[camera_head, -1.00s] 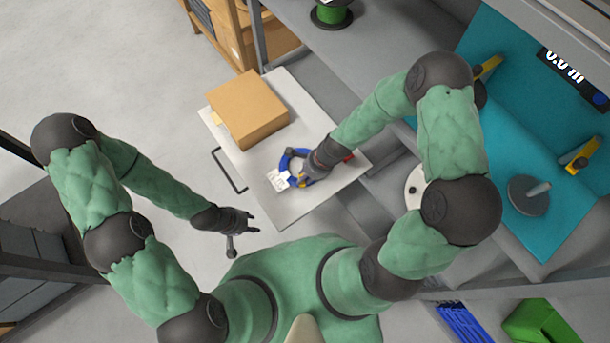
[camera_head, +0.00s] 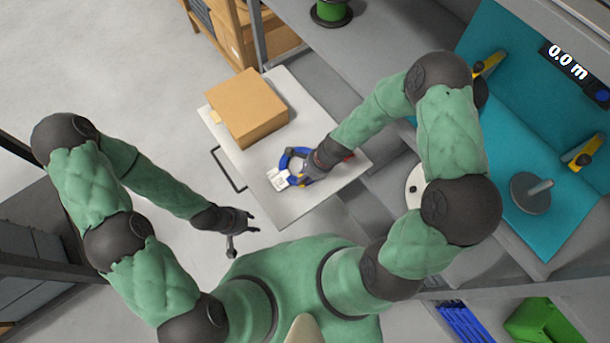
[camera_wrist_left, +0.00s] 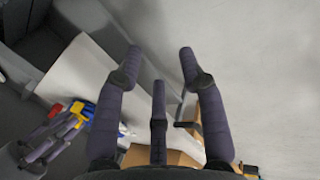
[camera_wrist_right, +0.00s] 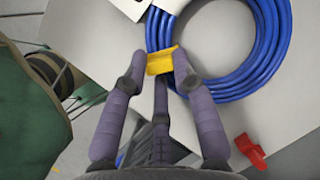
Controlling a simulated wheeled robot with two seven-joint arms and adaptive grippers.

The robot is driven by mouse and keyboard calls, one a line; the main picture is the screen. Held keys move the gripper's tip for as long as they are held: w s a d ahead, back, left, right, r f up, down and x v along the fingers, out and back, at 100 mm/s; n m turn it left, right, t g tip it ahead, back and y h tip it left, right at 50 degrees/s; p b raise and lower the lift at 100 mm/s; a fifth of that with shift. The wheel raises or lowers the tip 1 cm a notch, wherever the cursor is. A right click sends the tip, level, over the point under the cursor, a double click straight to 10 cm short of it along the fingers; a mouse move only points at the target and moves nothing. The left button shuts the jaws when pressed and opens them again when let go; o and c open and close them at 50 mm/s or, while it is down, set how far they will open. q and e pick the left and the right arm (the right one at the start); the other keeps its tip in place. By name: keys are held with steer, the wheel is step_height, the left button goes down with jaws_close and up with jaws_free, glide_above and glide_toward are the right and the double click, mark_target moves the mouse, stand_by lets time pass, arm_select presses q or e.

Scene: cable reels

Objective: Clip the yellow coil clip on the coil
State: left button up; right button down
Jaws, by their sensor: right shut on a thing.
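The blue coil (camera_head: 287,157) lies on the white cart top, and it shows large in the right wrist view (camera_wrist_right: 262,62). My right gripper (camera_wrist_right: 158,65) is shut on the yellow coil clip (camera_wrist_right: 160,61), held at the coil's near left edge. The clip appears to overlap the coil's edge; I cannot tell whether it is around the strands. In the head view my right gripper (camera_head: 306,178) covers part of the coil. My left gripper (camera_head: 250,222) is open and empty, away from the cart; its spread fingers show in the left wrist view (camera_wrist_left: 160,75).
A cardboard box (camera_head: 247,108) stands on the cart top (camera_head: 318,205). A white label (camera_head: 279,178) lies by the coil. A red clip (camera_wrist_right: 250,150) lies on the cart right of my right gripper. The shelf with a green reel (camera_head: 331,12) stands behind.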

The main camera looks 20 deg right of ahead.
steer(key=shift+s+f, duration=0.1)
steer(key=shift+f, duration=0.05)
steer(key=c, duration=1.2)
jaws_free()
steer(key=shift+c, duration=0.2)
steer(key=o, duration=0.7)
steer(key=shift+c, duration=0.2)
steer(key=shift+r+p, duration=3.55)
steer(key=shift+r, duration=0.05)
